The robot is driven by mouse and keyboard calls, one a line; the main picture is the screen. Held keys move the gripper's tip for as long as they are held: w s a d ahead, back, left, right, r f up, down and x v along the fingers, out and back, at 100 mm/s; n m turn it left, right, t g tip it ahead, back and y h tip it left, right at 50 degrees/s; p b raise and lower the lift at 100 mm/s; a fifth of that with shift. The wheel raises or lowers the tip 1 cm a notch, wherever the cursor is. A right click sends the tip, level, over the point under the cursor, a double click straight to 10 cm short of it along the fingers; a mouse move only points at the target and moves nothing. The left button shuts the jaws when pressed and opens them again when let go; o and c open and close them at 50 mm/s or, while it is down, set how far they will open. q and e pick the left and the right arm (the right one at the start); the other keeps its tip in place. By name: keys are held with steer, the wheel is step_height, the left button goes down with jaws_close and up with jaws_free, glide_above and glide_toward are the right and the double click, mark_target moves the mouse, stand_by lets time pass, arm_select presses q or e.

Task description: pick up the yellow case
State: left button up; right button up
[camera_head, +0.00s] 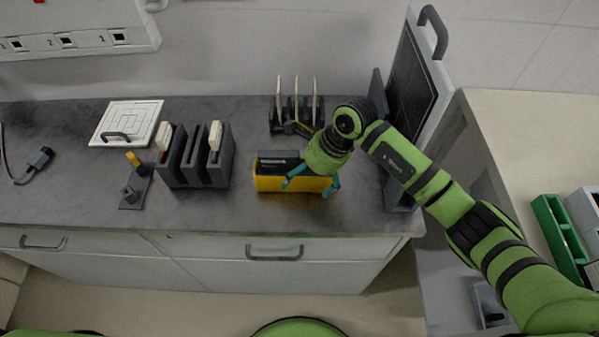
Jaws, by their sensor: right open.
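The yellow case (275,183) stands on the dark grey counter, near the middle of the head view. A dark grey piece (278,159) shows along its upper back side. My right gripper (310,187) reaches in from the right and is over the right part of the case. Its teal fingers are apart, one in front of the case's face and one at its right end. The gripper hides the case's upper right part. I cannot tell whether the fingers touch it. My left gripper is not in view.
A dark slotted holder (193,172) with pale pieces stands left of the case. A rack with upright plates (297,103) stands behind it. A tall panel with a handle (417,75) stands at the counter's right end. The counter's front strip (210,212) is clear.

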mark_target(307, 173)
steer(key=c, duration=1.3)
steer(key=shift+w+r, duration=0.15)
steer(key=shift+r, duration=0.25)
step_height(307, 173, up, 8)
steer(key=b, duration=0.3)
steer(key=shift+r, duration=0.25)
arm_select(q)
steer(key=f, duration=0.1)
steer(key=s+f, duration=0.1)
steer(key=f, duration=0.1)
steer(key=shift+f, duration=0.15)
arm_select(e)
steer(key=shift+r, duration=0.45)
